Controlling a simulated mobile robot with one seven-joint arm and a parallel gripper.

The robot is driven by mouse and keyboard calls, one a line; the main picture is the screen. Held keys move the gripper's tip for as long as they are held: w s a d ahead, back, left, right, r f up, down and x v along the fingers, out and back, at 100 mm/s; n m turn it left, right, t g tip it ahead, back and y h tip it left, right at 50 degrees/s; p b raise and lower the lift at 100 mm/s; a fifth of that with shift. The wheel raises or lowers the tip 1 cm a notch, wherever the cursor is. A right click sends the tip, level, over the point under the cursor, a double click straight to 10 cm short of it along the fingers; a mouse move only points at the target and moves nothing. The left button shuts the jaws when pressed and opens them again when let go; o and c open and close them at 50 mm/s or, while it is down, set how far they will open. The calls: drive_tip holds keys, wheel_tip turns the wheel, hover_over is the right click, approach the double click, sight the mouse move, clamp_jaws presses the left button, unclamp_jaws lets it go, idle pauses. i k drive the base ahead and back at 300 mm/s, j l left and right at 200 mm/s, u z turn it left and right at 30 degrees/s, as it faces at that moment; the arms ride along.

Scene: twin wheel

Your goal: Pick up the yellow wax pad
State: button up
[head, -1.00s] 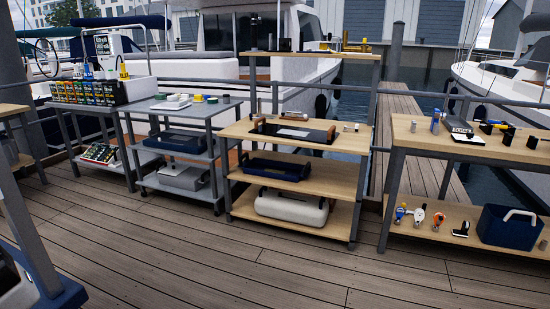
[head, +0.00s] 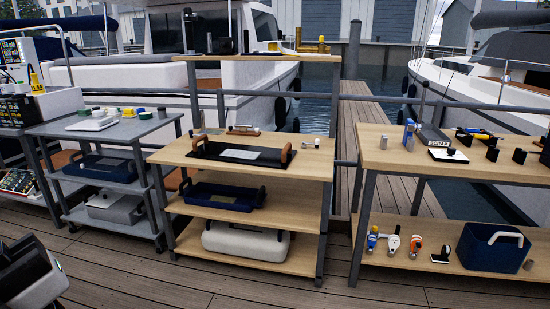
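A small yellow pad (head: 130,113), which looks like the wax pad, lies on the grey table (head: 56,128) at the left. It sits among other small pads, right of a white tray (head: 92,124) and next to a dark green-topped piece (head: 146,115). It is too small to see in detail. A white and black part of my own body shows at the lower left. My gripper's fingers cannot be made out, and nothing of mine is near the pad.
A wooden table (head: 300,170) with a black board (head: 242,154) stands in the middle, shelves below it. Another wooden workbench (head: 395,157) with tools and a blue bin (head: 490,250) is at the right. The plank deck (head: 190,290) in front is clear. A railing and boats are behind.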

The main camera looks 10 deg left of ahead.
sight(128, 112)
drive_tip(key=i+u, duration=0.25)
drive_tip(key=i, duration=0.35)
drive_tip(key=i+l+u, duration=0.25)
drive_tip(key=i, duration=0.3)
drive_tip(key=i+j+u, duration=0.1)
drive_tip(key=i+u, duration=0.25)
drive_tip(key=i, duration=0.2)
drive_tip(key=i+u, duration=0.35)
drive_tip(key=i, duration=0.15)
drive_tip(key=i+j+u, duration=0.15)
drive_tip(key=i, duration=1)
drive_tip(key=i+j+z, duration=0.1)
drive_tip(key=z, duration=0.4)
drive_tip(key=i+j+z, duration=0.1)
drive_tip(key=z, duration=0.35)
drive_tip(key=j+z, duration=0.3)
drive_tip(key=j, duration=0.2)
drive_tip(key=j+z, duration=0.35)
drive_tip(key=j, duration=0.15)
drive_tip(key=k+j+z, duration=0.15)
drive_tip(key=j, duration=0.35)
drive_tip(key=j+z, duration=0.15)
drive_tip(key=j, duration=0.35)
drive_tip(key=k, duration=0.05)
